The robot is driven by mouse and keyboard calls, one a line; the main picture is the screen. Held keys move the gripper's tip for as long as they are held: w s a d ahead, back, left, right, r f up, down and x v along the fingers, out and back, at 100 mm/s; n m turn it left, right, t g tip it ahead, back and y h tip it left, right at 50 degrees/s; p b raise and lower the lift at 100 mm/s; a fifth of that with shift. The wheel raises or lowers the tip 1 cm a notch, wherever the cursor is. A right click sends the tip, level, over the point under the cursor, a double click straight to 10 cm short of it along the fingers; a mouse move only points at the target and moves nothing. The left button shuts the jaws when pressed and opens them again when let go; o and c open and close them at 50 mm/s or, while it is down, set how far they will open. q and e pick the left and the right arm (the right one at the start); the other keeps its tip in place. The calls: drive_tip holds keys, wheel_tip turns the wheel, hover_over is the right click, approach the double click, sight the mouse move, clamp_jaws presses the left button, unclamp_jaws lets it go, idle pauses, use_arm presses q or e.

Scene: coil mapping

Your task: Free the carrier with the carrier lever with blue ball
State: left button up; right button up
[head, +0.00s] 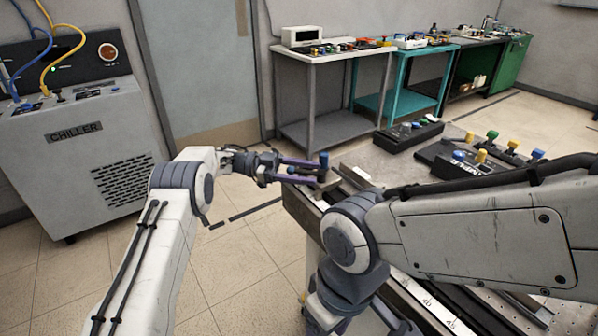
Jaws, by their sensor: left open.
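The carrier lever with blue ball (324,158) stands at the left end of the bench, its small ball on top of a short dark stem. My left gripper (306,171) is open, its two purple fingers reaching right toward the lever. The fingertips are at or very near the lever; I cannot tell whether they touch it. The carrier (318,179) below the lever is partly hidden by the fingers. My right arm crosses the front of the bench; its gripper is not in view.
A black box with blue and yellow knobs (470,164) sits on the bench (372,160), with more coloured knobs behind it. A scale rail (432,308) runs along the front. A chiller (75,135) stands at left. Side tables line the back wall.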

use_arm(q)
drive_tip(key=b+v, duration=0.3)
drive_tip(key=v, duration=0.7)
drive_tip(key=shift+b, duration=0.3)
drive_tip(key=shift+a, duration=0.1)
